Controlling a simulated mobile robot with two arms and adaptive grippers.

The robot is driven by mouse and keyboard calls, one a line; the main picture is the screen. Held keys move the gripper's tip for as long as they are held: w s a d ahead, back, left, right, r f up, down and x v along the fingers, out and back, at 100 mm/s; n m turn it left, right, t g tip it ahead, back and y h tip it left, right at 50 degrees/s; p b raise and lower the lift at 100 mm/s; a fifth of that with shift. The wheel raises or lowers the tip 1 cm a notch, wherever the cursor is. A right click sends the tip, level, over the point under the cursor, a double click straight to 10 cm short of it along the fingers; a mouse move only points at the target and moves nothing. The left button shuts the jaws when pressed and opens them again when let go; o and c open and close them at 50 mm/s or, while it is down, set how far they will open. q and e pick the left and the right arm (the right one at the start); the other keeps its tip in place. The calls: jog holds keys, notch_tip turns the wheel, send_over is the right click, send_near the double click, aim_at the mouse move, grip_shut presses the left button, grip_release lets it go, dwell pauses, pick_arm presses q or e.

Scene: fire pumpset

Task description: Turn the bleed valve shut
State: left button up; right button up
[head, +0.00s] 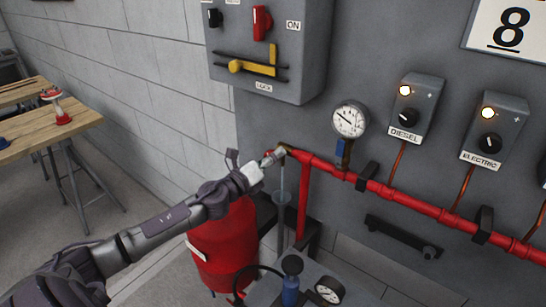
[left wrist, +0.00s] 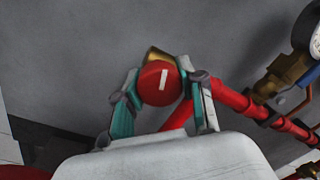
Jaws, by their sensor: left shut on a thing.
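The bleed valve's round red knob (left wrist: 157,88) has a white line across its face, standing nearly upright. A brass body (left wrist: 156,53) shows behind it. My left gripper (left wrist: 162,92) is shut on the knob, with one finger on each side. In the head view, my left gripper (head: 272,157) reaches the left end of the red pipe (head: 330,168) and hides the knob. A thin pale stream (head: 282,178) hangs below the valve, over a grey funnel (head: 281,198). My right gripper is not in view.
A pressure gauge (head: 349,119) with a blue-handled valve (head: 341,149) is close on the right. A grey switch box (head: 270,80) hangs above. A red tank (head: 222,250) stands below my arm. A workbench (head: 78,125) is at far left.

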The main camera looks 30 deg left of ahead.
pick_arm(q)
jog(key=shift+f+m, duration=0.1)
jog(key=shift+m, duration=1.6)
jog(key=o, duration=1.1)
jog(key=shift+o, duration=0.2)
jog(key=s+a, duration=0.1)
jog(key=s, duration=1.1)
jog(key=shift+a+f, duration=0.15)
jog(key=shift+a, duration=0.2)
